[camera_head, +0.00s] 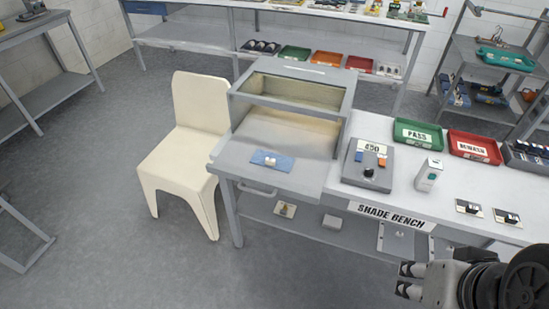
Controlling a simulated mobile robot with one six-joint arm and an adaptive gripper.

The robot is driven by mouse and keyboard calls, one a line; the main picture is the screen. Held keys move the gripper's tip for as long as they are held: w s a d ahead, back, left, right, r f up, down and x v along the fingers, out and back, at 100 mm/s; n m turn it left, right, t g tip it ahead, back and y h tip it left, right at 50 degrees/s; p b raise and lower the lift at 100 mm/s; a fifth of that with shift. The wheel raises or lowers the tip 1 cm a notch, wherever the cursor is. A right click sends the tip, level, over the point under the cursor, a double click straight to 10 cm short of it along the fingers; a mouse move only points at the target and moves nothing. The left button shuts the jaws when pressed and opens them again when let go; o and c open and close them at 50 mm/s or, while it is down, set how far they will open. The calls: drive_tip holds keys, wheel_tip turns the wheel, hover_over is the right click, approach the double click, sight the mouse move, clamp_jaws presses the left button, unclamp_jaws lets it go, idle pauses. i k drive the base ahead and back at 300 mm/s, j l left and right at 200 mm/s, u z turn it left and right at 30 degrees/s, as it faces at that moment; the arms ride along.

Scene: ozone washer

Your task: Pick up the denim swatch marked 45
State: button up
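A small blue swatch (272,161) with a pale tag across its middle lies on the grey left end of the shade bench (300,181), in front of the glass-topped viewing box. The tag's number is too small to read. My gripper (405,280) is at the lower right, in front of the bench and well to the right of the swatch. Its two dark fingertips are apart and nothing shows between them.
A grey control box reading 450 (368,165) and a white bottle (428,175) stand right of the swatch. Green PASS (418,134) and red REWASH (474,147) trays sit behind them. A cream chair (190,150) stands left of the bench. Floor at the front left is clear.

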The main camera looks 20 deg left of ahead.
sight(270, 160)
drive_tip(key=i+j, duration=0.55)
drive_tip(key=i, duration=0.2)
drive_tip(key=i+u, duration=0.1)
drive_tip(key=u, duration=0.3)
drive_tip(key=i+j+u, duration=0.1)
drive_tip(key=u, duration=0.3)
drive_tip(key=i+u, duration=0.1)
drive_tip(key=u, duration=0.3)
drive_tip(key=i+u, duration=0.1)
drive_tip(key=u, duration=0.95)
